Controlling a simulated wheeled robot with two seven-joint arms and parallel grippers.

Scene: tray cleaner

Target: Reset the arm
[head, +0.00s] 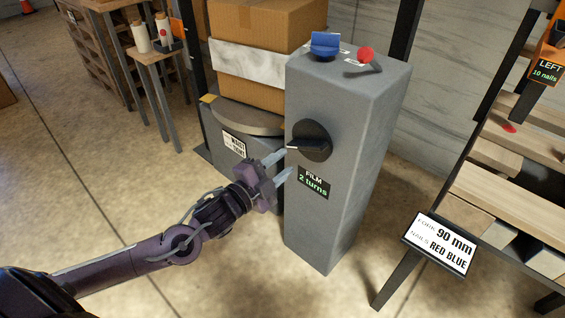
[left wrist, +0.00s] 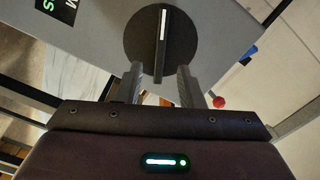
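My left gripper (head: 278,166) is in front of the grey control post (head: 335,220), near its black round knob (head: 313,141). In the left wrist view the two fingers (left wrist: 160,85) are spread apart, with the knob (left wrist: 140,40) just beyond them. The knob's raised bar (left wrist: 162,45) with a white mark points toward the gap between the fingers. In the head view the fingertips reach toward the knob's left and lower side; I cannot tell whether they touch it. My right gripper is not in view.
A label reading "FILM 2 turns" (head: 313,182) is below the knob. A blue switch (head: 325,44) and a red-topped lever (head: 365,55) are on the post's top.

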